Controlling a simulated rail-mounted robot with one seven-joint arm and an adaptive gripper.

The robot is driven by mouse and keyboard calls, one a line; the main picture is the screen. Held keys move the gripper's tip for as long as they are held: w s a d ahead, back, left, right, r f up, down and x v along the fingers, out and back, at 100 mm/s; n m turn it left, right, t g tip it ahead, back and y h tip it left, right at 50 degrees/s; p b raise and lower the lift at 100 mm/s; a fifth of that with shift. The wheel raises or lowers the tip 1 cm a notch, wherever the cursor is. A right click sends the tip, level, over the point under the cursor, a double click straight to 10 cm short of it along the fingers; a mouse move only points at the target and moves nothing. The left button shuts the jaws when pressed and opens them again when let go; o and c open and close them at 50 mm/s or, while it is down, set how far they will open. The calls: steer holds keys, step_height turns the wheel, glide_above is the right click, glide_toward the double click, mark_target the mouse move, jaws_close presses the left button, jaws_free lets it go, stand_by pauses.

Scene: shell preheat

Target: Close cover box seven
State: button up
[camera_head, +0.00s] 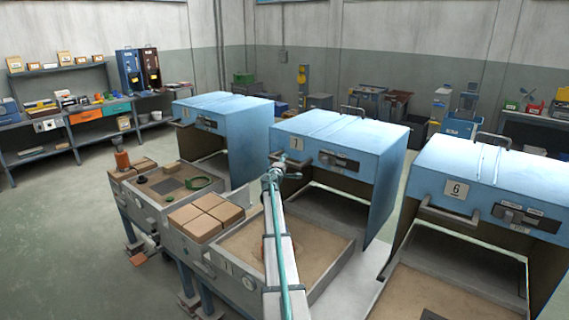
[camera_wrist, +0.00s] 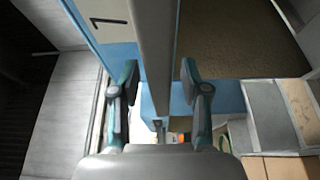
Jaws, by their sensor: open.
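The blue cover of box seven (camera_head: 335,135) stands raised over its sand-coloured tray (camera_head: 240,250), with a dark open space beneath it. A plate with the number 7 (camera_head: 296,144) is on its front, and the plate also shows in the wrist view (camera_wrist: 108,22). My gripper (camera_head: 277,175) is at the left part of the cover's front edge, by the handle. In the wrist view my gripper (camera_wrist: 158,80) is open, with one finger on each side of a grey handle bar (camera_wrist: 154,50). Gaps show between the bar and the fingers.
Raised blue cover six (camera_head: 490,185) stands to the right and another raised blue cover (camera_head: 225,120) to the left. Tan blocks (camera_head: 205,215) lie left of tray seven. A shelf bench (camera_head: 75,115) is at the far left, with open floor before it.

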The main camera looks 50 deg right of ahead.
jaws_close()
